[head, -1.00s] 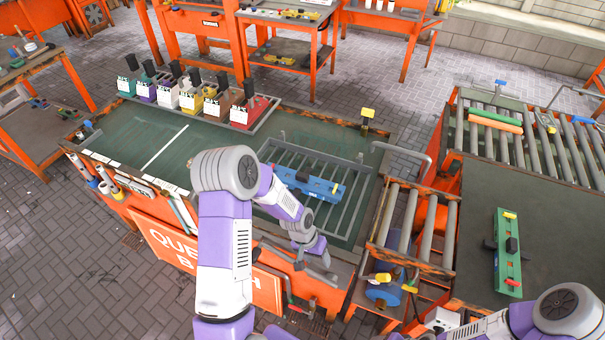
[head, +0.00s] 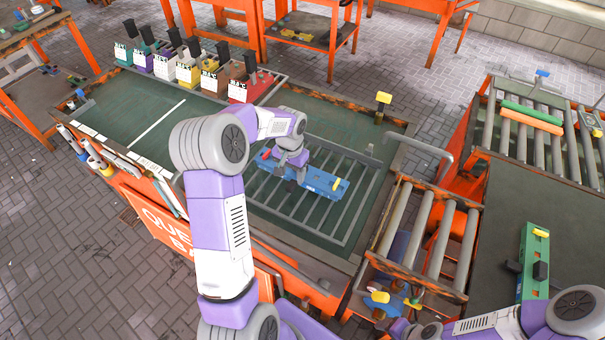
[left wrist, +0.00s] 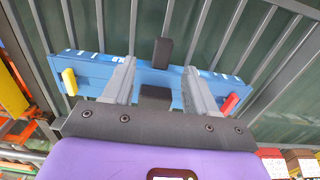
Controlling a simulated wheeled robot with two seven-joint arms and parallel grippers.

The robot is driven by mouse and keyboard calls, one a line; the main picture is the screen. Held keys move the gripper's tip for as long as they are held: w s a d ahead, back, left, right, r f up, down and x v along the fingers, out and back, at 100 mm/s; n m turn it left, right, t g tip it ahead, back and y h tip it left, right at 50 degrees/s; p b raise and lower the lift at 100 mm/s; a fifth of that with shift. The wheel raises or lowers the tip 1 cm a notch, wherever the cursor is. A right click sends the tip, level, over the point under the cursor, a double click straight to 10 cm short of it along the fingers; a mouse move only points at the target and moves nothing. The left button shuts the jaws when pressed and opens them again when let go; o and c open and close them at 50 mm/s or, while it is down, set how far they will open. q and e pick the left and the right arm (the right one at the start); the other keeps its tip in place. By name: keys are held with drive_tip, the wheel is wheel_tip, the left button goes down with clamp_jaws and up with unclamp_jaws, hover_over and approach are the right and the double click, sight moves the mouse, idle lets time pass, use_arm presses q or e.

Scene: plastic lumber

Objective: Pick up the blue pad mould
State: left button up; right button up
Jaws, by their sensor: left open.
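The blue pad mould (head: 322,181) lies on the grey slatted rack on the green bench. It is a long blue bar with a red tab at one end and a yellow tab at the other. It also shows in the left wrist view (left wrist: 100,72), with a black block at its middle. My left gripper (head: 291,172) is over the mould in the head view. In the left wrist view my left gripper (left wrist: 158,85) is open, its two fingers apart on either side of the black block. I cannot tell whether the fingers touch the mould. My right gripper is not in view.
Several coloured bins (head: 187,70) stand along the bench's back edge. A roller conveyor (head: 432,233) stands to the right of the rack (head: 356,214). A green mould (head: 534,262) lies on the table at far right. Green and orange bars (head: 531,118) lie on the far rollers.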

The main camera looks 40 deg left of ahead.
sight(292, 184)
use_arm(q)
drive_tip(key=f, duration=0.5)
drive_tip(key=shift+w+a+f+b, duration=0.2)
drive_tip(key=shift+w+f+b, duration=0.05)
drive_tip(key=shift+f+b, duration=0.15)
drive_tip(key=shift+r, duration=0.1)
clamp_jaws()
idle(0.9)
drive_tip(key=shift+w+r, duration=0.1)
drive_tip(key=shift+r, duration=0.1)
